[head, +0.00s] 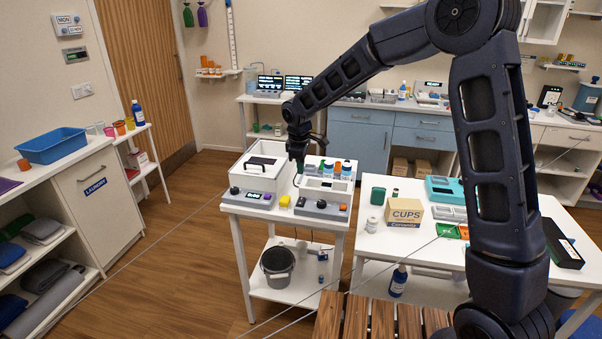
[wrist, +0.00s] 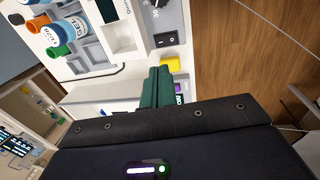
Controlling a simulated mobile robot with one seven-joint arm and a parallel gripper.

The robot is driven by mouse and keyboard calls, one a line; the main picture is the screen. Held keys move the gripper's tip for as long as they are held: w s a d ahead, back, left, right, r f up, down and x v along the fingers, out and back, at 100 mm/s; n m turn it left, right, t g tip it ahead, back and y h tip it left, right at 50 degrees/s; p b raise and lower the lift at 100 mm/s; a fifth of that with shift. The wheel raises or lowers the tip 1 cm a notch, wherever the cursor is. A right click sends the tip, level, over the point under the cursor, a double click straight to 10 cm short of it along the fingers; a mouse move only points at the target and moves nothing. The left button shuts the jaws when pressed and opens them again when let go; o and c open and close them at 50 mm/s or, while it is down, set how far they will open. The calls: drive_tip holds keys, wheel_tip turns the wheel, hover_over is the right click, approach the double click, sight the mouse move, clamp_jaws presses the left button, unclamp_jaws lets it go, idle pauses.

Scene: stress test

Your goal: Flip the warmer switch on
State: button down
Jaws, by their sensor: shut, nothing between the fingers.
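A black rocker switch (wrist: 166,40) sits on the grey front panel of the right-hand unit on the white cart, beside a dark knob (wrist: 158,4) in the wrist view. In the head view this unit (head: 322,209) holds bottles behind its panel. I cannot read a label naming it the warmer, nor tell the switch's position. My gripper (head: 298,167) hangs over the cart between the two units; its green fingers (wrist: 162,72) are shut and empty.
Several capped bottles (head: 337,169) stand behind the right panel.

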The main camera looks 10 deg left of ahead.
sight(302, 199)
drive_tip(key=f, duration=0.4)
drive_tip(key=w+f, duration=0.1)
drive_tip(key=f, duration=0.7)
drive_tip(key=shift+w, duration=0.35)
drive_tip(key=shift+f, duration=0.2)
drive_tip(key=shift+s, duration=0.1)
drive_tip(key=shift+s+r, duration=0.1)
drive_tip(key=shift+s, duration=0.55)
drive_tip(key=shift+r, duration=0.2)
wheel_tip(302, 199, up, 14)
drive_tip(key=s, duration=0.2)
drive_tip(key=shift+f, duration=0.2)
